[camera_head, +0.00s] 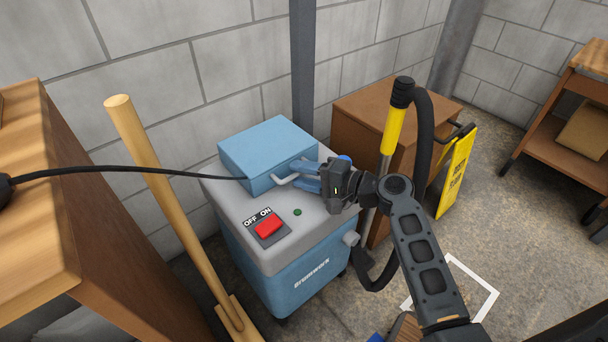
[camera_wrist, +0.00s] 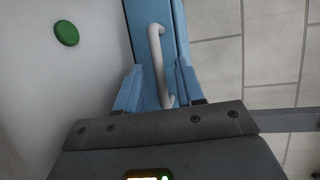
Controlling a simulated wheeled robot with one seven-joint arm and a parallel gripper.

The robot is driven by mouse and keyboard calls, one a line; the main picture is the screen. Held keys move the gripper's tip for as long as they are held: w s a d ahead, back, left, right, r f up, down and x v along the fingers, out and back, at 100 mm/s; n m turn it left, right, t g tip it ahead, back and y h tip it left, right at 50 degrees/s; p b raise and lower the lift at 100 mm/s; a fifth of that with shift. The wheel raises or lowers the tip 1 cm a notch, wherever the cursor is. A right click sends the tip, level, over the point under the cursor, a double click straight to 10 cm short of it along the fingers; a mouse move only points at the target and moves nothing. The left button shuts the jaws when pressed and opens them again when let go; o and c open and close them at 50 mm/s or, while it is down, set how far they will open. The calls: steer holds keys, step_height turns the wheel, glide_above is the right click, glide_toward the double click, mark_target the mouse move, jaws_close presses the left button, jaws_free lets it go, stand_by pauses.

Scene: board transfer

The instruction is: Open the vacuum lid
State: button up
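The vacuum (camera_head: 285,265) is a blue body with a grey top and "Drumwork" lettering. Its blue box-shaped lid (camera_head: 262,148) lies closed on the back of the top. A pale bar handle (camera_head: 285,180) sits on the lid's front side; it also shows in the wrist view (camera_wrist: 156,50). My gripper (camera_head: 300,176) is at the handle's right part in the head view. In the wrist view its blue fingers (camera_wrist: 158,72) stand apart, one on each side of the handle, with visible gaps.
A red OFF/ON switch (camera_head: 268,227) and a green button (camera_head: 297,212) are on the vacuum's top. A black cable (camera_head: 120,169) crosses to the lid. A wooden handle (camera_head: 165,190) leans at left. A brown cabinet (camera_head: 365,105) and yellow sign (camera_head: 455,170) stand right.

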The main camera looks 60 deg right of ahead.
jaws_close()
stand_by(0.6)
